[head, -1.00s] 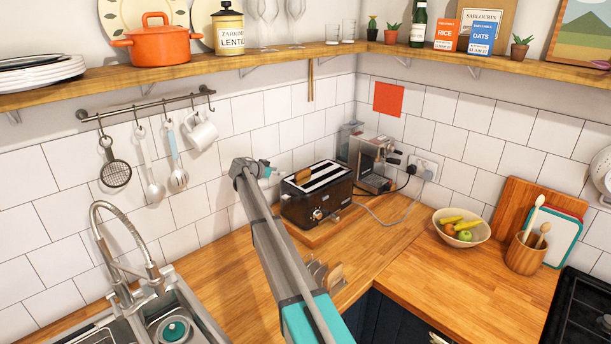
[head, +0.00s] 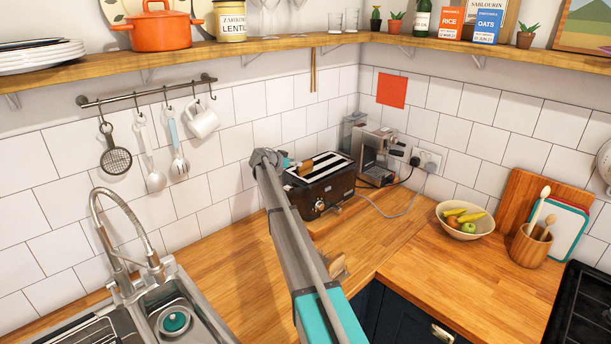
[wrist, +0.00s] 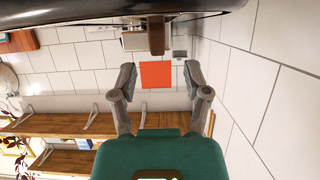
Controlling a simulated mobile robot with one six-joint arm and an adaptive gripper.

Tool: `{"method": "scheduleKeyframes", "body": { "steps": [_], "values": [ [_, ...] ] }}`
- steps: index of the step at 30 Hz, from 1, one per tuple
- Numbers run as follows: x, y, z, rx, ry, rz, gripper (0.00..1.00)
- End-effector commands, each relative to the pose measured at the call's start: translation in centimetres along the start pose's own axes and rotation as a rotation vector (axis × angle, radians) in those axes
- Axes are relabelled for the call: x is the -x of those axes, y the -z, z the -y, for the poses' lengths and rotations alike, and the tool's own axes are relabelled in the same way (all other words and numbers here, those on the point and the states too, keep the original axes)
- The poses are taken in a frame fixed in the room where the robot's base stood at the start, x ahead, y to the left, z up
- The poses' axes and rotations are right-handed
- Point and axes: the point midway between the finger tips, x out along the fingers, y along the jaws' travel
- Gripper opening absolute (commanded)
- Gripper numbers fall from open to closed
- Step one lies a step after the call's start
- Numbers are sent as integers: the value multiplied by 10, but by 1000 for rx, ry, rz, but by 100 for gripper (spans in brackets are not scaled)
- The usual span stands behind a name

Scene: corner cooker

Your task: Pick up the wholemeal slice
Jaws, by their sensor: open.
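In the upside-down wrist view, a brown slice (wrist: 156,38) juts from the dark toaster body (wrist: 90,19), ahead of and between my fingers. My gripper (wrist: 160,70) is open and empty, apart from the slice. In the head view my gripper (head: 284,161) is mostly hidden behind my arm, by the toaster's left side. More bread (head: 336,267) shows on the counter, mostly covered by my arm. I cannot tell by looks which slice is wholemeal.
A coffee machine (head: 381,155) stands close behind the toaster, with a cable (head: 392,216) trailing in front. A fruit bowl (head: 465,220) is to the right and a sink (head: 170,318) at the left. The shelf (head: 260,46) runs overhead. The counter between is largely clear.

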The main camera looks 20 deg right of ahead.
Motion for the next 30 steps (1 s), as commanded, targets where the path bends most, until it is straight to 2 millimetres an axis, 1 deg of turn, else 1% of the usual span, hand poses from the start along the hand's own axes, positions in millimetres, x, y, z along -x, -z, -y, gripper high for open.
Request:
{"method": "scheduleKeyframes", "body": {
  "steps": [1,4,16,19,23,30],
  "values": [
    [-6,-2,1,0,0,0,61],
    [-12,-1,0,0,0,0,61],
    [-15,0,-1,0,-1,0,61],
    [-19,0,-1,0,-2,0,61],
    [-31,-2,-2,0,-3,0,61],
    [-58,-3,-3,0,-1,0,61]
  ]
}}
